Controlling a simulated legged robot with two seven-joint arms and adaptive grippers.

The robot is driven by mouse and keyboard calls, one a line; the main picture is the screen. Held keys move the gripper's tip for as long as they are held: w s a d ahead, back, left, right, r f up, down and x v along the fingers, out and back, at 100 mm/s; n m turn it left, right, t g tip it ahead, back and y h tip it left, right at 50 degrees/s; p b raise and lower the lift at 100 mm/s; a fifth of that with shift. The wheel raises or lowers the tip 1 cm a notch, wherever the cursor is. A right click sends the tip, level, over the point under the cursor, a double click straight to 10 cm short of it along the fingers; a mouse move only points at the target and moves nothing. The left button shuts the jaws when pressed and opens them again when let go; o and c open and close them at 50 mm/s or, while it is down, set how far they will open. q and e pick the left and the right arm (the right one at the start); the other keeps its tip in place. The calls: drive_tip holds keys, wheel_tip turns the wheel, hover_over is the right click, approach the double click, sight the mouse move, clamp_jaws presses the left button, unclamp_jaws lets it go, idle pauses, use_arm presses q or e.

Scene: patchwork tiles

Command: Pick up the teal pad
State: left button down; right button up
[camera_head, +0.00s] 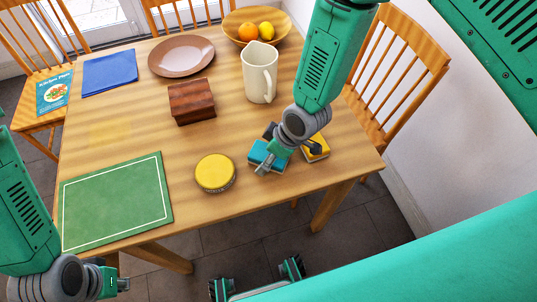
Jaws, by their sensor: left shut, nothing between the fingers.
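The teal pad (262,157) lies on the wooden table (140,200) near its front right part. It is partly covered by my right gripper (288,158), which reaches down from above. Its fingers look spread, one over the teal pad and one near a yellow pad (319,153). I cannot tell whether the finger touches the teal pad. A dark block (270,130) shows just behind, partly hidden. My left gripper (118,284) is low at the bottom left, off the table's front edge, shut and empty.
A yellow tin (215,173) stands left of the teal pad. A green mat (115,205), a brown box (192,102), a cream pitcher (256,78), a plate (181,55), a fruit bowl (232,19) and a blue cloth (109,74) are on the table. Chairs stand around it.

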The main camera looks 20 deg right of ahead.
drive_tip(key=c, duration=1.4)
wheel_tip(320, 180, up, 10)
drive_tip(key=shift+r+p, duration=0.25)
drive_tip(key=shift+p, duration=0.05)
drive_tip(key=o, duration=0.5)
drive_tip(key=shift+c, duration=1.1)
